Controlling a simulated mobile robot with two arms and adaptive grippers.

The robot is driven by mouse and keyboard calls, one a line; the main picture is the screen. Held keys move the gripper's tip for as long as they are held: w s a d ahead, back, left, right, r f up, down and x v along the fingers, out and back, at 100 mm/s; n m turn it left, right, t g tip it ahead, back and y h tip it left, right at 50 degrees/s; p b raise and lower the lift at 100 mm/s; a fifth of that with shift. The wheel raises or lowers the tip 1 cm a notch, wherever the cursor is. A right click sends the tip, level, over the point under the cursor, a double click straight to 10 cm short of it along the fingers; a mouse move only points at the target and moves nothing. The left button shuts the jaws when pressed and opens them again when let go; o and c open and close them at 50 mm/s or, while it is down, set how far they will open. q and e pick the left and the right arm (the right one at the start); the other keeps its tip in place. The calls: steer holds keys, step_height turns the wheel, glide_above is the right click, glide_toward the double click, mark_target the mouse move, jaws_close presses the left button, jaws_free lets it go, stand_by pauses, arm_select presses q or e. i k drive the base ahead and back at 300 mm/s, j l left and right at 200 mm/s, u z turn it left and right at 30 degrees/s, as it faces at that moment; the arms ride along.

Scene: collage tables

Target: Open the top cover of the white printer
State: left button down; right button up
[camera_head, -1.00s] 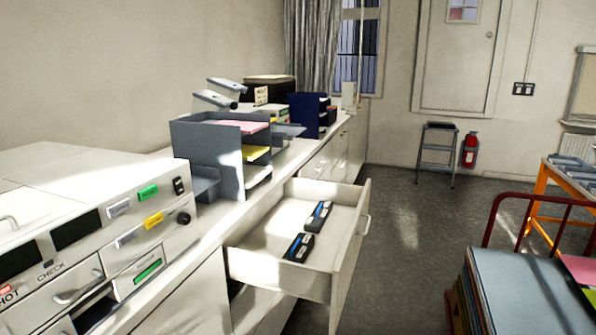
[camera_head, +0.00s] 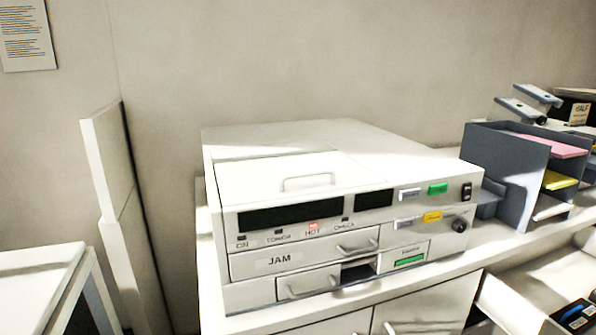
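The white printer (camera_head: 300,215) stands on the counter in the middle of the head view. Its top cover (camera_head: 285,176) lies flat and closed, with a white bar handle (camera_head: 308,182) near its front edge. The front has dark display windows, a lit red HOT label, and a panel marked JAM (camera_head: 280,260). A lower slot at the front right shows a dark gap. Neither of my grippers shows in the view.
A grey tray organiser (camera_head: 507,165) with coloured paper stands right of the printer. An open drawer (camera_head: 525,300) juts out at lower right. A white upright panel (camera_head: 112,200) and a white table (camera_head: 40,275) stand at left.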

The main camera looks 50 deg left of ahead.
mark_target(247, 181)
steer(key=u, duration=1.5)
